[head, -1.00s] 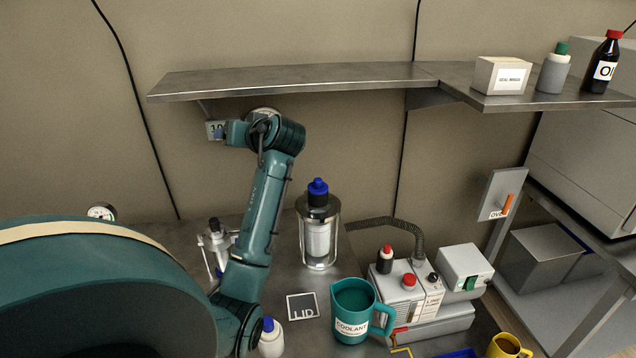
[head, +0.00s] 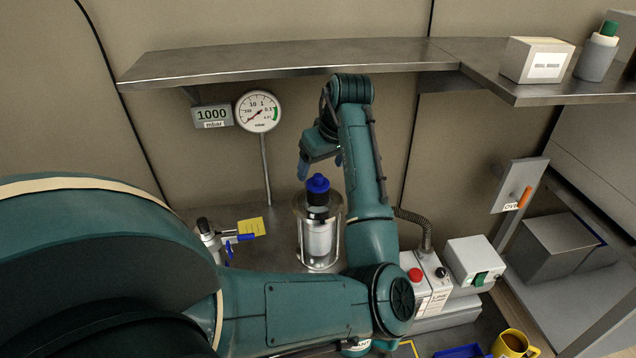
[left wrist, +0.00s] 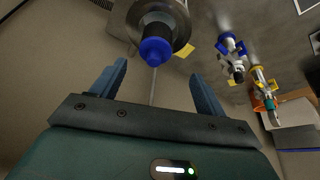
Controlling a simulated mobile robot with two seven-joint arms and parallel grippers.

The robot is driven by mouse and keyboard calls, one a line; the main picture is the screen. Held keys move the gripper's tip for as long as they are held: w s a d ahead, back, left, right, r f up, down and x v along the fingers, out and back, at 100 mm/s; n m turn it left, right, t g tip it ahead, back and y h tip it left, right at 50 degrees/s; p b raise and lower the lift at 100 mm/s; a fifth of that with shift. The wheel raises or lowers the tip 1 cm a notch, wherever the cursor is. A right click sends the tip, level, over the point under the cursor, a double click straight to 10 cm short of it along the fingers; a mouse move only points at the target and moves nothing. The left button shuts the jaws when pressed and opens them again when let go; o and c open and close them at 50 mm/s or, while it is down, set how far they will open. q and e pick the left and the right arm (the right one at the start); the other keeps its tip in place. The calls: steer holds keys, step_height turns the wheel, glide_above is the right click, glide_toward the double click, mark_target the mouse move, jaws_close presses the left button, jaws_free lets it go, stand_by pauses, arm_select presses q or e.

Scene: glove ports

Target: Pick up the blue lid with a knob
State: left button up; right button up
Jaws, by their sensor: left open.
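The blue lid with a knob (head: 317,184) sits on the dark neck of a clear glass vessel (head: 320,240) on the bench, below the shelf. In the left wrist view the lid (left wrist: 156,50) shows at top centre, just beyond and between the fingertips. My left gripper (head: 320,167) is open and empty, close above the lid in the head view, with its fingers pointing down. In the left wrist view both fingers of the gripper (left wrist: 158,72) stand wide apart, and neither visibly touches the lid. My right gripper is not in view.
A steel shelf (head: 270,62) runs above the arm. A gauge (head: 258,112) on a thin post and a 1000 mbar display (head: 212,115) stand behind left. A blue-handled valve (head: 226,240) is left of the vessel, and a pump unit (head: 430,285) is right.

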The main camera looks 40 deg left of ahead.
mark_target(318, 176)
arm_select(q)
steer(key=shift+w+a+p+x, duration=0.1)
steer(key=shift+w+p+x, duration=0.1)
steer(key=shift+x, duration=0.9)
steer(key=shift+w+a+p+x, duration=0.1)
steer(key=shift+p+x, duration=0.05)
steer(key=shift+x, duration=1)
steer(key=shift+w+a+p+x, duration=0.1)
steer(key=shift+w+p+x, duration=0.1)
steer(key=shift+x, duration=0.9)
steer(key=shift+r, duration=0.2)
steer(key=c, duration=1)
